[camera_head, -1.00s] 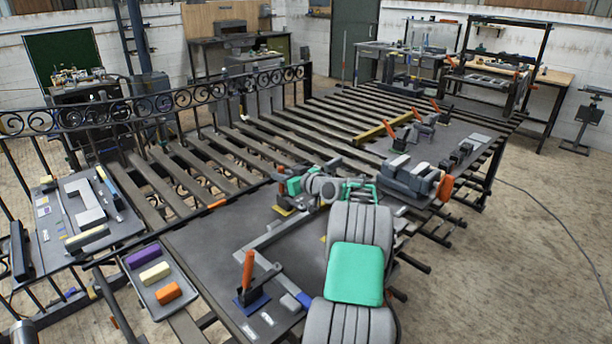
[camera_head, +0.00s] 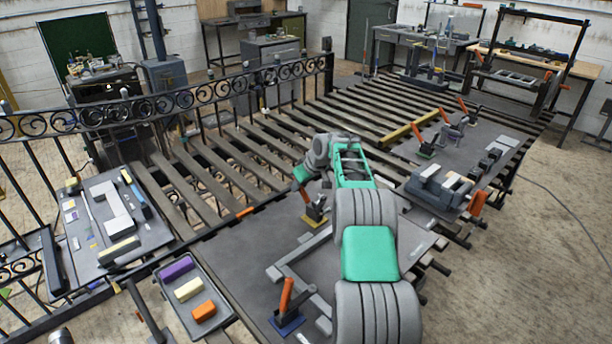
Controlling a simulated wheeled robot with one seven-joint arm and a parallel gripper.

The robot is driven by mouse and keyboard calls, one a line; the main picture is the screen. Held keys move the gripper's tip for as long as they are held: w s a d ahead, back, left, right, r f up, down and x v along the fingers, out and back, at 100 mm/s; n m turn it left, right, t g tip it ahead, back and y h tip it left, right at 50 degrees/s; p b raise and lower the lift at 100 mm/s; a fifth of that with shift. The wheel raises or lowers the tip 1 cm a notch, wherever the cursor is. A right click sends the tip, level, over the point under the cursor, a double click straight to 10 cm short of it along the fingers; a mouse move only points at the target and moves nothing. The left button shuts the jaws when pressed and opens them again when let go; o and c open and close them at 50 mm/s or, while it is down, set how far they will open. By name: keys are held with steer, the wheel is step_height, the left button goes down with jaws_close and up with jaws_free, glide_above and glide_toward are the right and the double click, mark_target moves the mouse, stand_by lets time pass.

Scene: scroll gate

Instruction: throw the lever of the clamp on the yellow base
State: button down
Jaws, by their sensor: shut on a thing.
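The clamp on the yellow base (camera_head: 315,222) stands on the dark plate of the work table, near the middle of the view. Its orange lever (camera_head: 306,197) rises from it and leans to the upper left. My gripper (camera_head: 303,184) reaches down from above at the lever's upper end. It is shut on the lever; the fingers are small and partly hidden by my green and grey wrist, so the exact grip is unclear. The lever's top is hidden.
A clamp on a blue base (camera_head: 287,322) with an orange lever stands in front. A clamp on a green base (camera_head: 427,152) stands further back. A grey vise (camera_head: 438,187) is to the right. A tray (camera_head: 180,318) of coloured blocks lies left.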

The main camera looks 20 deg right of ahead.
mark_target(306, 195)
steer(key=shift+w+a+f+g, duration=0.1)
steer(key=shift+w+g, duration=0.1)
steer(key=shift+g, duration=0.1)
steer(key=c, duration=1.5)
jaws_free()
steer(key=shift+f, duration=0.15)
steer(key=shift+o, duration=0.7)
steer(key=b+v, duration=0.1)
steer(key=v, duration=0.7)
